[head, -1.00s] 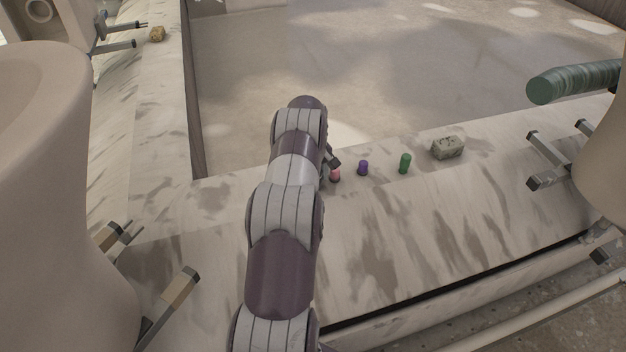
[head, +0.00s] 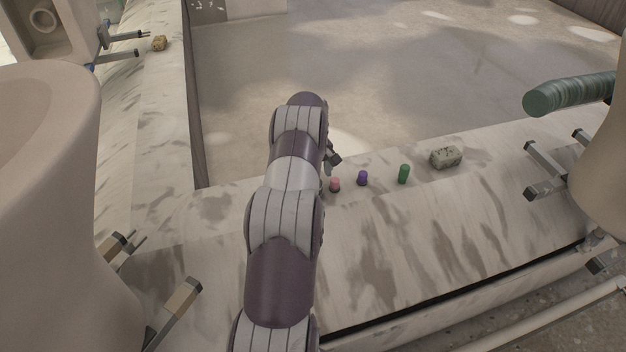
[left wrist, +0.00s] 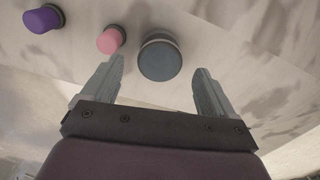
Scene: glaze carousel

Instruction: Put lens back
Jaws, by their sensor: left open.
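A round dark grey piece with a flat top (left wrist: 159,59), which may be the lens, stands on the mottled ledge in the left wrist view. My left gripper (left wrist: 163,80) is open, and the grey piece is ahead of the gap between its fingertips, not held. In the head view my left arm comes up the middle; part of its gripper (head: 332,157) shows beside it and the arm hides the grey piece. A pink peg (left wrist: 111,40) is just left of the grey piece, with a purple peg (left wrist: 43,19) further left. My right gripper is not in view.
Along the ledge (head: 420,230) in the head view stand the pink peg (head: 335,185), the purple peg (head: 362,178), a green peg (head: 403,174) and a speckled stone-like block (head: 446,158). A green ribbed cylinder (head: 570,92) juts in at right. Pronged holders stand left and right.

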